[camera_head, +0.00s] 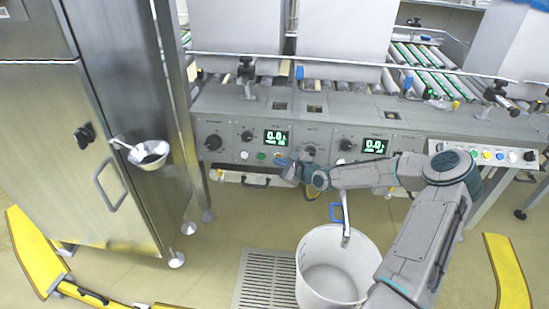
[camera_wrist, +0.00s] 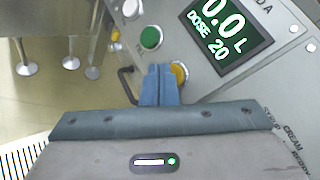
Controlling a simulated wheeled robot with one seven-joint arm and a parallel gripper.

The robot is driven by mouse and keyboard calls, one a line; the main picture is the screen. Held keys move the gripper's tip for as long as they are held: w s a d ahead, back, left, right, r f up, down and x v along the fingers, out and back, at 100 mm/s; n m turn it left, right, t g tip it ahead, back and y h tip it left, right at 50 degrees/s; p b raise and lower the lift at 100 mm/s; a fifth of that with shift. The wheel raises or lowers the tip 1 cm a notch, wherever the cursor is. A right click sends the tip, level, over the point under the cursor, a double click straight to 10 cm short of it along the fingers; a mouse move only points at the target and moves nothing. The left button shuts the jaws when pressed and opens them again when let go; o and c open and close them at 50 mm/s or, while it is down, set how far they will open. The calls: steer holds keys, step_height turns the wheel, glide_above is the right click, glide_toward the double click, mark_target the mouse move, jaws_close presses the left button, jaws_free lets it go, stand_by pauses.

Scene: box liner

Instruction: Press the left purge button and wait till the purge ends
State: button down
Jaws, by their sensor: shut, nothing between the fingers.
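The filler panel (camera_head: 225,140) has a left display (camera_head: 276,138) and a right display (camera_head: 374,146). In the wrist view the left display (camera_wrist: 228,30) reads 0.0 L, DOSE 20. Beside it are a white button (camera_wrist: 131,8), a green button (camera_wrist: 151,37) and a yellow button (camera_wrist: 181,72). Button labels are too small or hidden to read. My gripper (camera_head: 283,163) is shut and empty at the panel's left button row. In the wrist view its blue fingertips (camera_wrist: 160,72) overlap the yellow button's left side. I cannot tell whether they touch it.
A white bucket (camera_head: 330,255) stands on the floor below the panel, beside a floor grate (camera_head: 262,280). A steel cabinet (camera_head: 90,150) with a scoop bowl (camera_head: 150,155) stands left. Yellow floor barriers (camera_head: 35,250) lie at the sides.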

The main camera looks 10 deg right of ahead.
steer(key=shift+w+d, duration=0.2)
steer(key=shift+w, duration=0.15)
stand_by(0.5)
stand_by(0.3)
steer(key=shift+s+a+r+p, duration=0.1)
steer(key=shift+s+a+p, duration=0.15)
steer(key=shift+s+p, duration=0.35)
steer(key=shift+s, duration=0.1)
steer(key=shift+s+r, duration=0.1)
steer(key=shift+s+a+r+p, duration=0.25)
steer(key=shift+s+p, duration=0.2)
steer(key=shift+s, duration=0.3)
steer(key=shift+s+a+r+p, duration=0.25)
steer(key=shift+s+p, duration=0.2)
steer(key=shift+s, duration=0.25)
steer(key=shift+s+a+r+p, duration=0.25)
steer(key=shift+s+p, duration=0.2)
steer(key=shift+s, duration=0.3)
